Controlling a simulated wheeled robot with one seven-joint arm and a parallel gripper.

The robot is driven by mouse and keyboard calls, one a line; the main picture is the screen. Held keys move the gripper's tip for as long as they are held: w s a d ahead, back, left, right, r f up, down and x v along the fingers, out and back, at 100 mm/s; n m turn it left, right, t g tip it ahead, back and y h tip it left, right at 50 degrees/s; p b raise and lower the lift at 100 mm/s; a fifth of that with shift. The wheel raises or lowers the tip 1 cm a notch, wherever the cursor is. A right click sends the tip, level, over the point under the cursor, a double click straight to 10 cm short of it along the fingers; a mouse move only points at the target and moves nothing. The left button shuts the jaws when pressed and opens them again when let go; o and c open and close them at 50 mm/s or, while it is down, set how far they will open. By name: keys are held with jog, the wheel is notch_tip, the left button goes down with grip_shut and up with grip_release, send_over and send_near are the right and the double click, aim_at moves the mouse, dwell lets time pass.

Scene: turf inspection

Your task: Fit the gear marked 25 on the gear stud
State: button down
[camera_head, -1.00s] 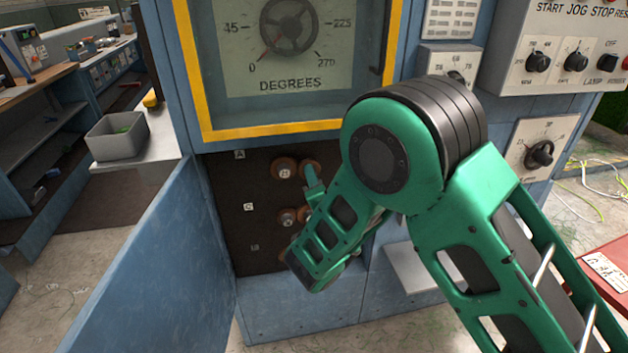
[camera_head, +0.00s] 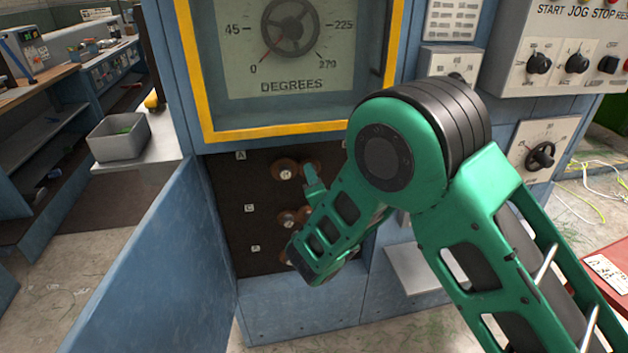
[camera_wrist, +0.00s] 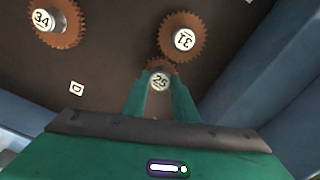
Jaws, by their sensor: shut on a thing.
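The gear marked 25 (camera_wrist: 160,81) is between the two green fingers of my gripper (camera_wrist: 160,84) in the wrist view, its white hub facing the camera. My gripper is shut on it. Its brown toothed rim shows just below the gear marked 31 (camera_wrist: 183,42); I cannot tell whether their teeth touch. The gear stud is not visible, and I cannot tell whether gear 25 is around it. In the head view my forearm hides most of the gripper and the held gear.
The gear marked 34 (camera_wrist: 44,20) is at the upper left of the dark panel (camera_wrist: 110,55), above the D label (camera_wrist: 77,88). In the head view, the open blue door (camera_head: 150,270) stands left of the recess. A yellow-framed dial (camera_head: 290,60) is above.

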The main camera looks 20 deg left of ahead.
jog(key=shift+w+a, duration=0.25)
jog(key=shift+w, duration=0.1)
jog(key=c, duration=1.3)
grip_release()
jog(key=shift+c, duration=0.2)
jog(key=v, duration=1)
jog(key=shift+s+d, duration=0.2)
jog(key=shift+s, duration=0.1)
jog(key=shift+w+d, duration=0.1)
